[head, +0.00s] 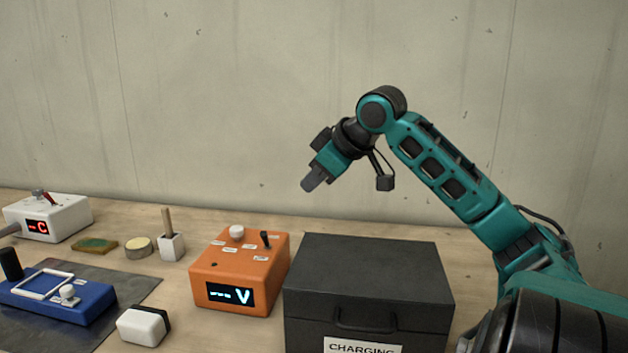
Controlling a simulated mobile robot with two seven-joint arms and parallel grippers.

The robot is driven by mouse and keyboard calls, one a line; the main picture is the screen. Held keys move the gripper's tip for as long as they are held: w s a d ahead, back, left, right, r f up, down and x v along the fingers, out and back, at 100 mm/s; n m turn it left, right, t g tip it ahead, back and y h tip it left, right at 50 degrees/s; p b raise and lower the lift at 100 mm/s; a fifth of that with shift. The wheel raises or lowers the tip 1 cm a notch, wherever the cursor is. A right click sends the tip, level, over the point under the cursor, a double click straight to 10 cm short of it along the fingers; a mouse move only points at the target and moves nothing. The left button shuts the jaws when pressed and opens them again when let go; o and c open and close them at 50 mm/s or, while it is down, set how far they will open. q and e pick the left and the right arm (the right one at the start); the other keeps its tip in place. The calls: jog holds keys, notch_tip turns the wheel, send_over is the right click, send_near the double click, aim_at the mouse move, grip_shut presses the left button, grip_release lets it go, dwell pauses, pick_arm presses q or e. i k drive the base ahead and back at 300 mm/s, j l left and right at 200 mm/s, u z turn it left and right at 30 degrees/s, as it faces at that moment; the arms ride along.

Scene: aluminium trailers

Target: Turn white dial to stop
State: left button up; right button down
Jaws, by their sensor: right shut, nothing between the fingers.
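An orange box (240,270) stands on the bench left of centre, with a display reading "--- V". A round white dial (237,232) sits on its top, beside a small black lever (265,239) and several white labels. I cannot read the dial's setting at this size. My right gripper (313,183) is shut and empty, raised in front of the wall, above and to the right of the orange box, apart from the dial. My left gripper is not in view.
A dark "CHARGING" case (366,262) stands right of the orange box. To the left are a blue device (58,298) with a white knob (68,291), a white block (141,327), a brush holder (171,247), a round tin (138,247) and a white box (62,217).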

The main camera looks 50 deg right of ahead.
aim_at(237, 232)
jog(key=k+j, duration=0.2)
jog(key=j, duration=0.2)
jog(key=k+j, duration=0.45)
jog(key=j, duration=0.3)
